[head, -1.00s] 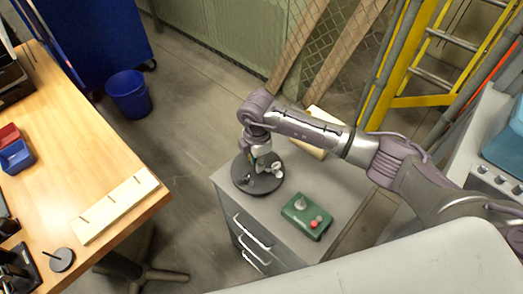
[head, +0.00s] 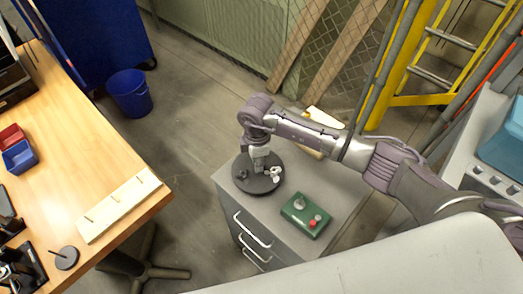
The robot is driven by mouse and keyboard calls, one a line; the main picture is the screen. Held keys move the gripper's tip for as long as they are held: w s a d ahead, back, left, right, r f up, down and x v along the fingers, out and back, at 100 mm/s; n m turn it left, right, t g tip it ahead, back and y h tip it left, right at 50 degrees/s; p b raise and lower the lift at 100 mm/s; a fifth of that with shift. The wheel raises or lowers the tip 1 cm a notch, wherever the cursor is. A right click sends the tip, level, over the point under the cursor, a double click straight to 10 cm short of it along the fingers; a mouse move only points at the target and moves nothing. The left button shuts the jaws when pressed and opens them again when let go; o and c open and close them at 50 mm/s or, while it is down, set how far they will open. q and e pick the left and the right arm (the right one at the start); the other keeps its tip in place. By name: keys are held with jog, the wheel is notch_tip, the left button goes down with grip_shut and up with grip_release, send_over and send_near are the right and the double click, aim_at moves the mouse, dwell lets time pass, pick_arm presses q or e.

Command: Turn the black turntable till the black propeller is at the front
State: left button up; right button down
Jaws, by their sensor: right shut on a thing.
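The black turntable (head: 258,189) is a round dark disc on top of the grey drawer cabinet. A small dark piece, which looks like the black propeller (head: 242,174), sits at its left side. A pale propeller (head: 276,173) sits at its right side. My right gripper (head: 259,167) points down at the middle of the turntable, shut on it. Its fingertips and the exact part held are hidden or too small to tell. My left gripper is not in view.
A green control box (head: 300,222) with a red button and a knob stands on the cabinet (head: 230,187), right of the turntable. A wooden table (head: 80,150) with a pegged board (head: 118,205) stands at left. A blue bin (head: 129,94) is on the floor.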

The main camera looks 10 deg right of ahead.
dwell(0.4)
jog(key=shift+m+p, duration=1.1)
jog(key=shift+m, duration=0.7)
jog(key=c, duration=1.1)
grip_release()
jog(key=shift+r, duration=0.1)
notch_tip(320, 180, up, 9)
jog(key=p, duration=0.8)
